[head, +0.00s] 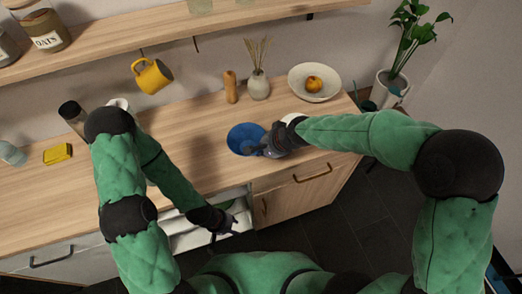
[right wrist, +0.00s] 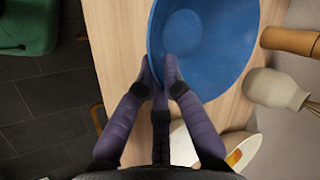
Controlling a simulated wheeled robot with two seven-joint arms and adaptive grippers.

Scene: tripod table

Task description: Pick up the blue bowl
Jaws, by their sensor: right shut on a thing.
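The blue bowl (head: 245,138) stands on the wooden counter (head: 200,134), in front of the vase. My right gripper (head: 262,151) reaches it from the right and is shut on its near right rim. In the right wrist view the bowl (right wrist: 205,45) fills the upper middle, and the fingertips of the right gripper (right wrist: 160,75) pinch its rim. I cannot tell whether the bowl is lifted off the counter. My left gripper (head: 226,226) hangs low in front of the counter, apart from the bowl; its fingers are too small to judge.
A wooden mill (head: 230,87), a vase with sticks (head: 258,85) and a white bowl with fruit (head: 314,82) stand behind the blue bowl. A yellow mug (head: 152,76) hangs under the shelf (head: 110,52). A yellow sponge (head: 57,154) lies at the left. An open drawer (head: 205,229) is near my left gripper.

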